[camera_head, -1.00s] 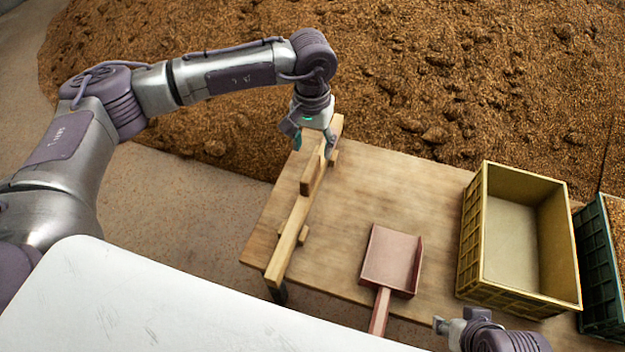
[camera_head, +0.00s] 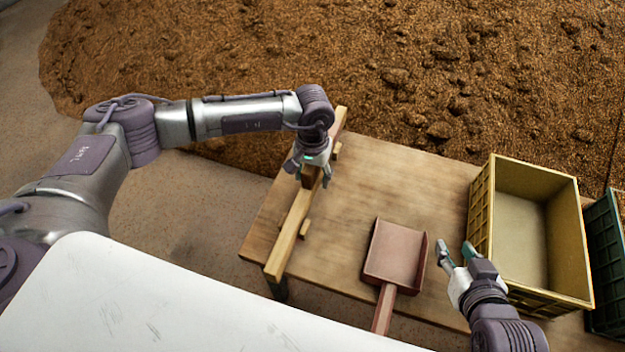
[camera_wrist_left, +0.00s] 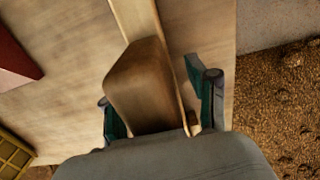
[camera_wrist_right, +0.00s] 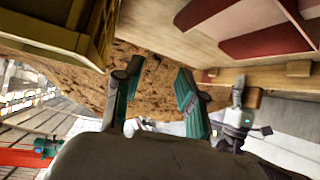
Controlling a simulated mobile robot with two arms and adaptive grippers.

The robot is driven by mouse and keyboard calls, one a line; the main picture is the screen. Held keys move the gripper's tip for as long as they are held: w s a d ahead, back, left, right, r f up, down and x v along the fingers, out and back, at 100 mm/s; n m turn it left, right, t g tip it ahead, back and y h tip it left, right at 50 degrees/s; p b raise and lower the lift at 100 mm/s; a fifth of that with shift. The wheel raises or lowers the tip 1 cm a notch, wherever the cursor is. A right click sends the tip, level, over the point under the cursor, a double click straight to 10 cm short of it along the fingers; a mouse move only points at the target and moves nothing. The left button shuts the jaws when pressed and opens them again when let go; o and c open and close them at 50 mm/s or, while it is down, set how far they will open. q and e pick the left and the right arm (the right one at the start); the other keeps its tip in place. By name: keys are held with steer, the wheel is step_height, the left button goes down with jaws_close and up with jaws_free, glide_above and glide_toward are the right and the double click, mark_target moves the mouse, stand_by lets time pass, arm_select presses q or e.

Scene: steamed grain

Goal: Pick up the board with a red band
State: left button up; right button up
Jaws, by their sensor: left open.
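A long pale wooden board (camera_head: 286,245) lies along the left part of the table, with an upright wooden block on it. I see no red band on it. My left gripper (camera_head: 311,178) is over that block. In the left wrist view the block (camera_wrist_left: 140,85) stands between the two open fingers (camera_wrist_left: 153,105), and the board (camera_wrist_left: 133,18) runs away behind it. Whether a finger touches the block, I cannot tell. My right gripper (camera_head: 456,255) is open and empty, between the red shovel and the yellow crate; its spread fingers show in the right wrist view (camera_wrist_right: 155,85).
The red shovel (camera_head: 396,255) lies on the wooden table (camera_head: 380,175), its handle toward me. A yellow crate (camera_head: 480,215) stands to the right, with a dark green crate (camera_head: 605,260) beyond. A brown grain heap (camera_head: 400,75) lies behind. The table between board and shovel is clear.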

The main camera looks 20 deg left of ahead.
arm_select(q)
steer(key=shift+f, duration=0.15)
jaws_close()
stand_by(0.6)
